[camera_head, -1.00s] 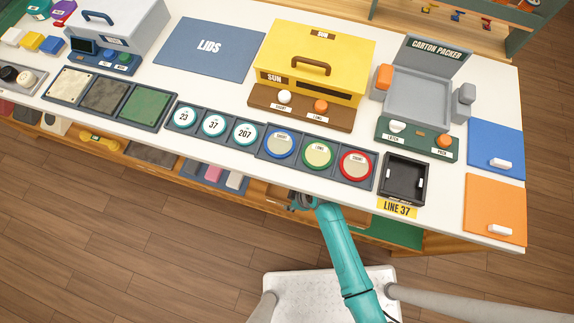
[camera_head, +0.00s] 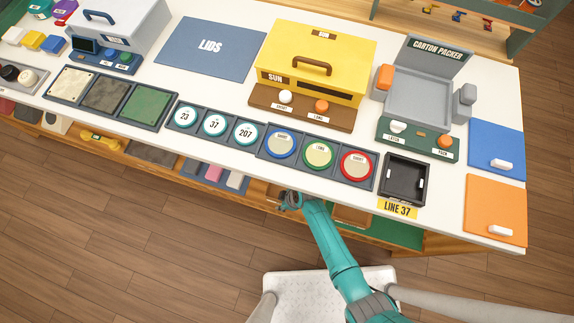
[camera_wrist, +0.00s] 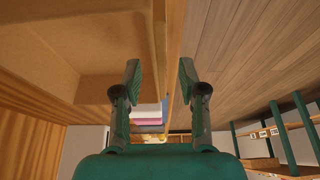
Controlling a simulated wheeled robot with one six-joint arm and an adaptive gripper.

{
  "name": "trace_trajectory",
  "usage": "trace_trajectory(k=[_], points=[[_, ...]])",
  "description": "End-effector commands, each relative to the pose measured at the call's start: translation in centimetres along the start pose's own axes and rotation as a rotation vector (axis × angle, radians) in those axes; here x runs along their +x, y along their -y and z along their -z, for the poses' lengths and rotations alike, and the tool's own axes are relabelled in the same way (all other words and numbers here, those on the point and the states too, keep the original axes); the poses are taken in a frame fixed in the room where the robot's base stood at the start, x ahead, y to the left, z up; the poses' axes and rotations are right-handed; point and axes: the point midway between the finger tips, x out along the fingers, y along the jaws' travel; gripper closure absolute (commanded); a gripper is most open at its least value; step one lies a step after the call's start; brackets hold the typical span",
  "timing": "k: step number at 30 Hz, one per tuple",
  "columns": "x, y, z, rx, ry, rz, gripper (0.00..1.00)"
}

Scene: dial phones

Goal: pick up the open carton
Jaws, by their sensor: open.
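My gripper (camera_head: 290,200) is at the front edge of the counter, by the open shelf below it. A brown boxy shape (camera_head: 350,215) shows partly under the counter, right of my gripper.
The white counter holds a grey carton packer (camera_head: 415,100), a yellow machine (camera_head: 345,60), a black open tray (camera_head: 404,180) above the LINE 37 label, and several round dials. Pink and white items (camera_wrist: 148,115) lie beyond the fingers. Wooden floor (camera_head: 120,250) is clear in front.

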Motion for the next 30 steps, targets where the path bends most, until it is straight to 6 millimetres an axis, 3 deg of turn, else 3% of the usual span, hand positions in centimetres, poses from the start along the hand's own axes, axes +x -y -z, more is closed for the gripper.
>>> trace_trajectory(k=[11,16,17,30], points=[[0.84,0.0,0.04,0.0,-0.001,-0.001,0.58],[0.83,0.0,0.03,0.0,-0.001,-0.001,0.98],[0.83,0.0,0.04,0.0,-0.001,-0.001,1.0],[0.6,-0.02,0.15,-0.001,-0.001,-0.001,1.0]])
